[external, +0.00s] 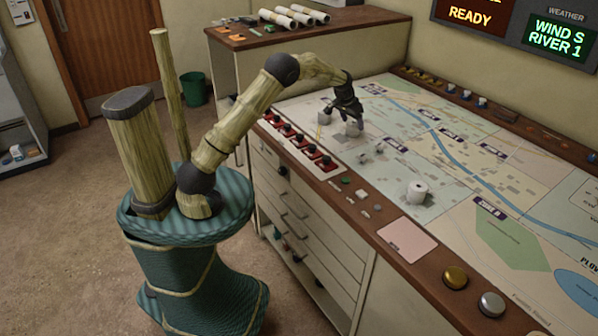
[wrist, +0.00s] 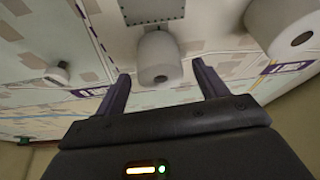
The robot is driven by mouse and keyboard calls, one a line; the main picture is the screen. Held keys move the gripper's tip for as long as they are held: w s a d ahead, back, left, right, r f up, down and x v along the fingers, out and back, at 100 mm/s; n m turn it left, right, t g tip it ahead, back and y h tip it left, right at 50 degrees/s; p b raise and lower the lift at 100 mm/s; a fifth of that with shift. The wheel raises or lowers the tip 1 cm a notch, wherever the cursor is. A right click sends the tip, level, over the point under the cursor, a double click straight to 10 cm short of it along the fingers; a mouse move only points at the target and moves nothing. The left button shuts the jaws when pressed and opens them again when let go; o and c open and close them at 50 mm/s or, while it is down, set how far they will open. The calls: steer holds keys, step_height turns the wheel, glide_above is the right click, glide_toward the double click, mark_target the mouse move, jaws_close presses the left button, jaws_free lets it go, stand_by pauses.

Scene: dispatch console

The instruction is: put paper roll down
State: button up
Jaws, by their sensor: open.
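My gripper (external: 346,108) is open, low over the far left part of the map console (external: 455,205). In the wrist view, a white paper roll (wrist: 160,60) lies in the gap between my two spread fingertips (wrist: 161,75), with space on both sides. A larger-looking white roll with a dark core hole (wrist: 285,22) shows right of the fingers. In the external view, a pale roll (external: 354,128) sits just below my gripper, close to the fingers. Another white roll (external: 418,189) stands upright on the map, nearer the camera. I cannot match these rolls surely between views.
Small white pieces (external: 378,150) stand on the map. A row of red switches (external: 300,142) and buttons (external: 361,194) lines the console's near edge. Several rolled papers (external: 294,16) lie on the back cabinet. The map's middle and right are largely clear.

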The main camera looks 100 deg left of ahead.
steer(key=v, duration=0.9)
steer(key=shift+d+r, duration=0.1)
stand_by(0.4)
steer(key=w+d+f+m+h, duration=0.1)
steer(key=w+d+f+m, duration=0.1)
steer(key=d, duration=1.1)
steer(key=w+d+f+m+h, duration=0.1)
steer(key=d+f+m, duration=0.1)
steer(key=d, duration=1.2)
steer(key=s+d+f+m, duration=0.1)
steer(key=s+d+m, duration=0.1)
steer(key=s+d, duration=0.2)
steer(key=s+d+f+m+h, duration=0.1)
steer(key=s+d, duration=0.3)
steer(key=d, duration=0.6)
steer(key=s+d+f+m, duration=0.2)
steer(key=s+d+m, duration=0.1)
steer(key=s+d, duration=0.2)
steer(key=d, duration=0.2)
steer(key=shift+d+f, duration=0.2)
steer(key=shift+d, duration=0.15)
